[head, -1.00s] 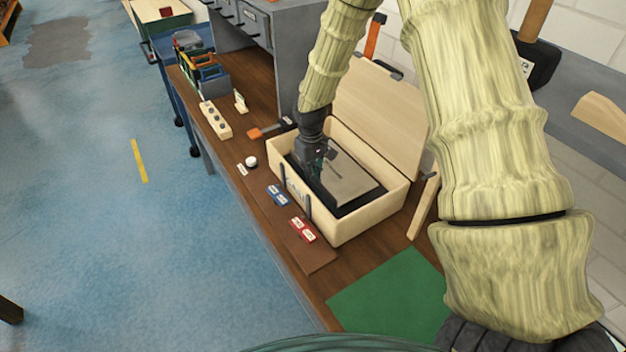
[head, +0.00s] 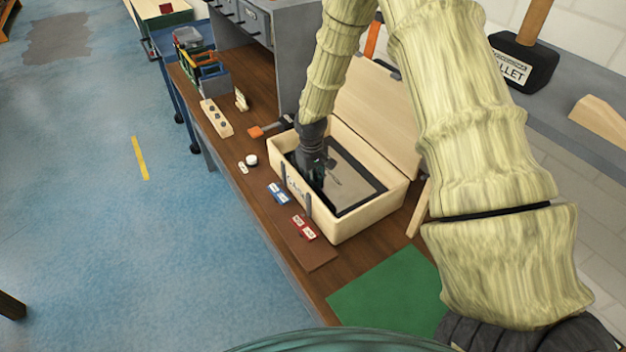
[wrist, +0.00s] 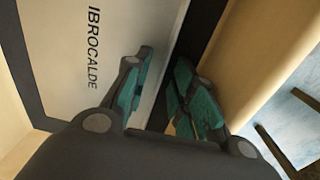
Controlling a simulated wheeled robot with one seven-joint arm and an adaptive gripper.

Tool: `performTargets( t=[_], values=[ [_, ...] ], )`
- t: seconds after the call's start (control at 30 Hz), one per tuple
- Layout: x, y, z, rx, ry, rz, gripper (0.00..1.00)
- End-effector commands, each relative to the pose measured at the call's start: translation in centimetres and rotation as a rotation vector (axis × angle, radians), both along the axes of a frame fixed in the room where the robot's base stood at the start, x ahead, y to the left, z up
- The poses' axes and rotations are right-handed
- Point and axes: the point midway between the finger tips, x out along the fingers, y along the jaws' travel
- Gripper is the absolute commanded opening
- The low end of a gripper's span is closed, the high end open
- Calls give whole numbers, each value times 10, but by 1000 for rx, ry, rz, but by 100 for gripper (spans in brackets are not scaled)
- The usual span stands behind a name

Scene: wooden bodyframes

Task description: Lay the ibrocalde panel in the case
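The ibrocalde panel (head: 350,178) has a light face and a dark border. It lies inside the open wooden case (head: 362,222), apparently flat. The wrist view shows the panel's face (wrist: 115,25) with the word IBROCALDE, and a case wall (wrist: 245,55) close by on the right. My gripper (head: 318,185) reaches down into the case at its front left side. In the wrist view my gripper (wrist: 165,95) has its teal-padded fingers apart, near the panel's dark edge, with a dark gap between them. My gripper hides part of the panel's edge in the head view.
The case's raised lid (head: 378,120) stands behind it. Blue tags (head: 278,194) and red tags (head: 304,227) lie in front on a brown strip. A green mat (head: 390,292) lies at the right. An orange-handled tool (head: 268,128) lies left of the case.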

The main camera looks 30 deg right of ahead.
Motion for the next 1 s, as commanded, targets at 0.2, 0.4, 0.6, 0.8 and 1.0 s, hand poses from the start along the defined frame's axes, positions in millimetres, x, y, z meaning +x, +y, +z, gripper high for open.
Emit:
performTargets(
  t=[0.2,0.4,0.6,0.8,1.0],
  values=[
    [0,0,0,0,0,0,27],
    [1,0,6,0,-1,0,27],
    [1,1,24,0,-2,1,27],
    [1,1,48,0,-3,0,27],
    [1,2,73,0,-3,0,27]
  ],
)
